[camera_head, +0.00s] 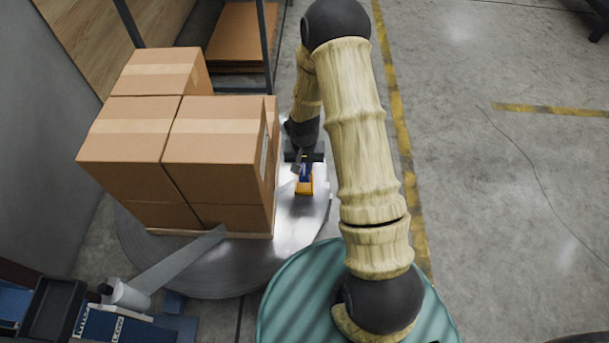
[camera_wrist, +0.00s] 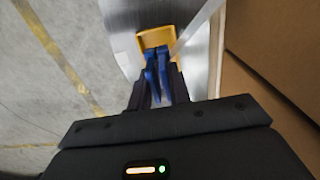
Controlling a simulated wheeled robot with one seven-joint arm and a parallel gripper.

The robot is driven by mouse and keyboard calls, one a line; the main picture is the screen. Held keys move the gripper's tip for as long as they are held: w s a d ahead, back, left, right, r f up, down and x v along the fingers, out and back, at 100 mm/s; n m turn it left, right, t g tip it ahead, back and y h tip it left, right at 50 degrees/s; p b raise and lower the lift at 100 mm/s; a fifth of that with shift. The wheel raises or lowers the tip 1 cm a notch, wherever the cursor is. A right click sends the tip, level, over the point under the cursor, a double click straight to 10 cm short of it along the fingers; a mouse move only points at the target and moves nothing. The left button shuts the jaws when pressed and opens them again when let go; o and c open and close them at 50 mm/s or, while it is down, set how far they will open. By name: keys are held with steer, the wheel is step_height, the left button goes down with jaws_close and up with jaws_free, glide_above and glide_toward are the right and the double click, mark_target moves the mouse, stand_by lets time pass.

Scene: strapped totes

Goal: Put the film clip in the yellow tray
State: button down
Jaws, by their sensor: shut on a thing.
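My gripper (camera_head: 304,165) is over the metal turntable, just right of the stacked cartons. In the wrist view my gripper (camera_wrist: 158,78) is shut on the blue film clip (camera_wrist: 164,76), which points away from my palm. The clip also shows as a small blue patch (camera_head: 305,173) in the head view, partly hidden by the fingers. The yellow tray (camera_head: 304,189) lies just in front of the gripper. In the wrist view the yellow tray (camera_wrist: 155,37) is beyond the fingertips, and the clip's tip overlaps its near part. I cannot tell whether they touch.
Stacked cartons (camera_head: 217,150) stand close beside the gripper on the turntable (camera_head: 205,275). A film strip (camera_head: 180,262) runs from the cartons to a roll (camera_head: 128,295) at the blue machine (camera_head: 110,325). A dark post (camera_head: 267,50) rises behind. The floor at right is clear.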

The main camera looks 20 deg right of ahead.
mark_target(304, 176)
step_height(304, 176, down, 5)
steer(key=shift+r+b, duration=0.1)
steer(key=shift+b, duration=1)
steer(key=shift+d+r, duration=0.1)
steer(key=c, duration=1.3)
jaws_free()
steer(key=shift+s, duration=0.1)
step_height(304, 176, up, 11)
steer(key=p, duration=0.6)
steer(key=shift+r, duration=0.5)
